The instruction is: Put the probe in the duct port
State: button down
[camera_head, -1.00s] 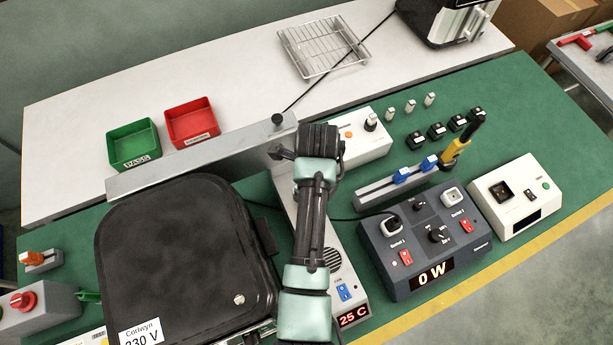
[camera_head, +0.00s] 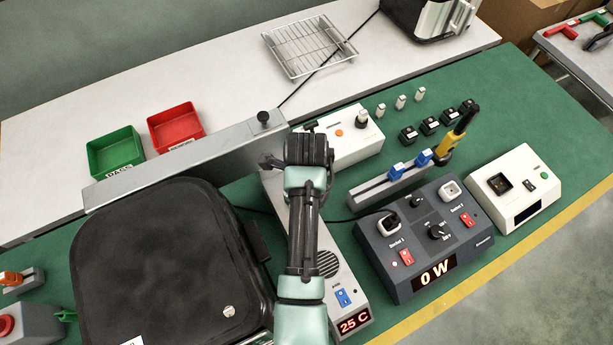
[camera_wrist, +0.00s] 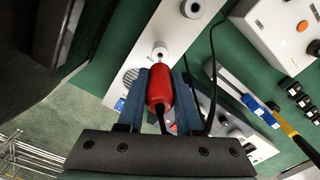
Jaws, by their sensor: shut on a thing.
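My gripper (camera_wrist: 160,76) is shut on the probe's red handle (camera_wrist: 159,92), which lies between its two blue fingers in the wrist view. A pale round piece (camera_wrist: 160,50) shows at the handle's front end; I cannot tell whether it belongs to the probe or lies beyond it. A white long unit (camera_wrist: 147,55) lies beyond the gripper. A grey-ringed round fitting (camera_wrist: 191,9) on its upper end may be the duct port, apart from the handle. In the head view my gripper (camera_head: 306,150) is over this unit's far end and hides the probe.
A grey upright panel (camera_head: 180,160) stands just left of my gripper. A black lidded appliance (camera_head: 165,265) is at front left. A dark socket box (camera_head: 425,235) and a white box with a knob (camera_head: 348,140) stand to the right. Dark cables cross the wrist view.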

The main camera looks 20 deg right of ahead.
jog(key=shift+f+b, duration=0.5)
jog(key=shift+f, duration=0.15)
jog(key=shift+r, duration=0.15)
jog(key=shift+f, duration=0.3)
jog(key=shift+p, duration=0.6)
dwell(0.5)
jog(key=shift+f+b, duration=1.85)
jog(key=shift+f, duration=0.8)
dwell(0.3)
jog(key=c, duration=0.5)
grip_release()
